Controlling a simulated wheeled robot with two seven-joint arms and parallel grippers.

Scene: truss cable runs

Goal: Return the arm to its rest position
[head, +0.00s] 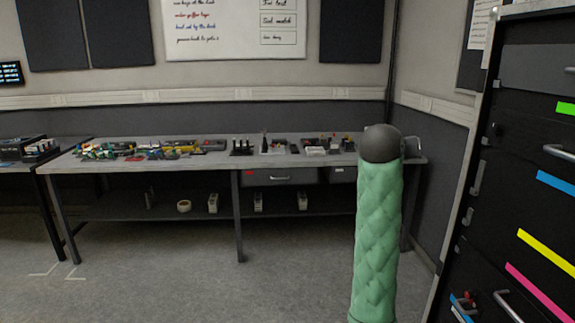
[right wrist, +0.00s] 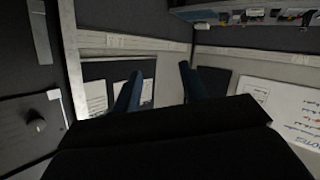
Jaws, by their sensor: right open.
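In the right wrist view my right gripper (right wrist: 160,76) shows two dark blue fingers standing well apart. It is open, with nothing between the fingers. In the head view a green quilted arm section of mine stands upright at the right of centre, with a dark rounded end at the top. No gripper shows in the head view, and my left gripper is in neither view.
A long grey workbench (head: 215,160) with several small parts stands along the back wall. A black drawer cabinet (head: 515,200) with coloured labels is close at the right. A whiteboard (head: 230,30) hangs above the bench. The grey floor (head: 190,285) in front is clear.

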